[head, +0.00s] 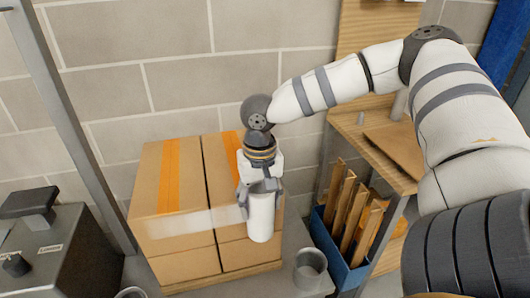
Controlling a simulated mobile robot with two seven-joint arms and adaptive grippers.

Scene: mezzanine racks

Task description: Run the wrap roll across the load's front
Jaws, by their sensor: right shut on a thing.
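The load is a block of stacked cardboard boxes (160,190) with orange tape on top, standing on a thin wooden base against the wall. A white wrap roll (260,222) hangs upright at the right part of the load's front. My right gripper (258,194) points down and is shut on the upper end of the roll. A pale translucent strip of wrap (185,222) runs across the load's front from the left side to the roll. The roll covers part of the front behind it. My left gripper is not in view.
A grey machine (50,250) with a lever stands at the left by a metal post (75,125). A grey cup (310,268) stands right of the load.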

